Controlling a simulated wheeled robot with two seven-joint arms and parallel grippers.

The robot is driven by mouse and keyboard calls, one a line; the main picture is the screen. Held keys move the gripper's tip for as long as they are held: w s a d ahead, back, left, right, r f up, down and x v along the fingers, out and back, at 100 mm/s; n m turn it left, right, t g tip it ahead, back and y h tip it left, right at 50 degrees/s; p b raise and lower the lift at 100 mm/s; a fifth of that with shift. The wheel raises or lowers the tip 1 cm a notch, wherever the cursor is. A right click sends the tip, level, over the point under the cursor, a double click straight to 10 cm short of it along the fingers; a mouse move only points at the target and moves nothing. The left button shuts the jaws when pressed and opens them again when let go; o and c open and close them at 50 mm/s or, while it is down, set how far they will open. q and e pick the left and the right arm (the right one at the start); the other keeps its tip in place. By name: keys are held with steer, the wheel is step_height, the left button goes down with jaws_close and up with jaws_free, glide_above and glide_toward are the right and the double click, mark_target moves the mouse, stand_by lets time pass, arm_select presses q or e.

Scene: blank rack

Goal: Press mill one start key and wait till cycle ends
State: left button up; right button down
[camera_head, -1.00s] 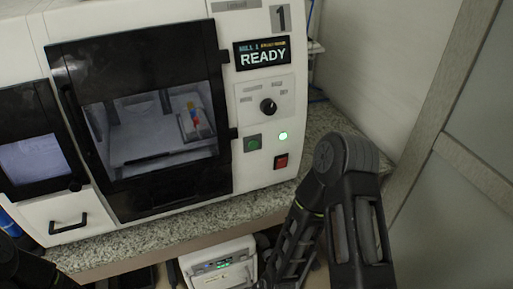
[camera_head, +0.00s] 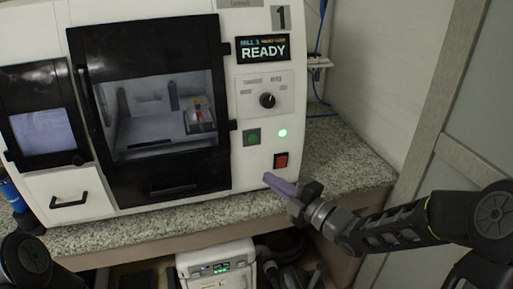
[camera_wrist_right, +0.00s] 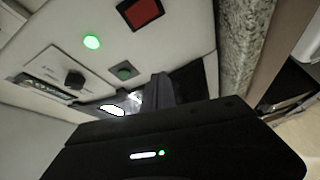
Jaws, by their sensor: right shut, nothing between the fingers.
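Mill one (camera_head: 235,180) is a white machine with a black-framed door, shut, and a "1" plate. Its display (camera_head: 263,48) reads READY. The green square key (camera_head: 252,137) sits on the front panel, left of a lit green lamp (camera_head: 282,133) and above left of a red switch (camera_head: 281,160). My right gripper (camera_head: 270,180) is shut and empty, just below the red switch and lower right of the green key, not on the key. The right wrist view shows the green key (camera_wrist_right: 124,72), lamp (camera_wrist_right: 91,42) and red switch (camera_wrist_right: 140,12). My left gripper is out of view.
A black knob (camera_head: 267,100) sits above the green key. The granite counter (camera_head: 335,150) is clear to the right of the mill. A white unit (camera_head: 217,265) stands under the counter. A wall and a grey door bound the right side.

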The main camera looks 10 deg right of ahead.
mark_target(252, 138)
steer(key=s+a+r+n+g+y+b, duration=0.1)
steer(key=s+r+n+y, duration=0.3)
steer(key=r+n, duration=0.4)
steer(key=n+g+y, duration=0.1)
steer(key=n, duration=0.3)
steer(key=shift+s+a+r, duration=0.15)
steer(key=shift+s+a, duration=0.15)
steer(key=shift+s, duration=0.05)
steer(key=shift+w, duration=0.1)
steer(key=w, duration=0.8)
steer(key=shift+w+a+f, duration=0.2)
steer(key=shift+w+a, duration=0.05)
steer(key=shift+w, duration=0.1)
stand_by(0.9)
